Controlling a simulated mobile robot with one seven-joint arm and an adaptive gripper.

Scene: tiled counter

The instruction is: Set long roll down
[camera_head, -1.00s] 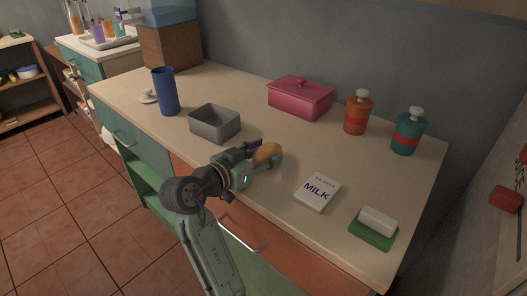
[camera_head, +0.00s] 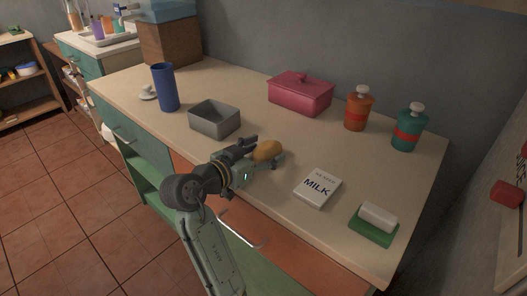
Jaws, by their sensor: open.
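A long bread roll (camera_head: 267,150), golden brown, is at the counter's middle, between the fingers of my gripper (camera_head: 268,154). My gripper is open, with one finger on each side of the roll. The roll appears to rest on the counter (camera_head: 240,175), though the gripper hides its near end and underside. I cannot tell whether either finger touches it.
A grey open box (camera_head: 214,120) stands left of the roll, with a blue cup (camera_head: 165,87) beyond. A milk packet (camera_head: 317,187) lies to the right, then a green sponge dish (camera_head: 374,229). A pink lidded box (camera_head: 300,94) and two bottles, orange (camera_head: 358,109) and teal (camera_head: 408,129), stand behind.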

